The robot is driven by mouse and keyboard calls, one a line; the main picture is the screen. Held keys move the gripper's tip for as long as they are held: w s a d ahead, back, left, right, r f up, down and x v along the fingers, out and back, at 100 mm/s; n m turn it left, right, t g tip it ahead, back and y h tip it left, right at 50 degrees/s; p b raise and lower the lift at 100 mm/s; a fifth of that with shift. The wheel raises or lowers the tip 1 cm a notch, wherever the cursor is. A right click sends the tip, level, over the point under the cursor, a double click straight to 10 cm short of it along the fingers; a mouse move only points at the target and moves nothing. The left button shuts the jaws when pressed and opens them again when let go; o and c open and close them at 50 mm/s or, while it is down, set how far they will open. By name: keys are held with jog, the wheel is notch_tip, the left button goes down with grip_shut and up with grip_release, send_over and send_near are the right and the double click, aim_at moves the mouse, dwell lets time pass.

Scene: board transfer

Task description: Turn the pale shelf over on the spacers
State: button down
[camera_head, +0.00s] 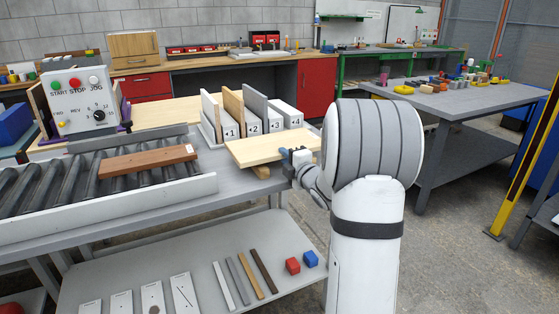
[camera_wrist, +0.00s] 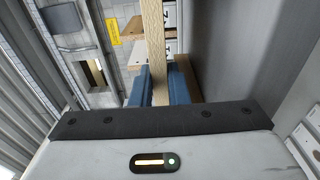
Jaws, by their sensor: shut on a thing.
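The pale shelf (camera_head: 268,149) is a light wooden board lying roughly flat at the right end of the grey bench in the head view. My gripper (camera_head: 298,156) is shut on its near right edge. In the wrist view the shelf (camera_wrist: 155,45) shows edge-on as a narrow wooden strip between the blue fingers of my gripper (camera_wrist: 159,88). One wooden spacer (camera_head: 261,172) shows under the shelf's near side. Any other spacer is hidden by the shelf or my arm. I cannot tell whether the shelf touches the spacer.
A white rack (camera_head: 208,133) with numbered slots and upright boards stands just behind the shelf. A roller conveyor (camera_head: 60,183) with a reddish-brown board (camera_head: 148,160) lies left. A control box (camera_head: 82,100) stands behind it. The lower shelf (camera_head: 200,270) holds strips and red and blue blocks.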

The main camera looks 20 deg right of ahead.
jog(key=s+r+m+p, duration=0.4)
jog(key=r+m+p, duration=1)
jog(key=m+p, duration=0.4)
jog(key=s+r+m+p, duration=0.4)
jog(key=r+m+p, duration=1.1)
jog(key=m+p, duration=0.3)
jog(key=shift+d+r+p, duration=0.2)
jog(key=shift+d+p, duration=0.15)
jog(key=shift+p, duration=0.5)
dwell(0.9)
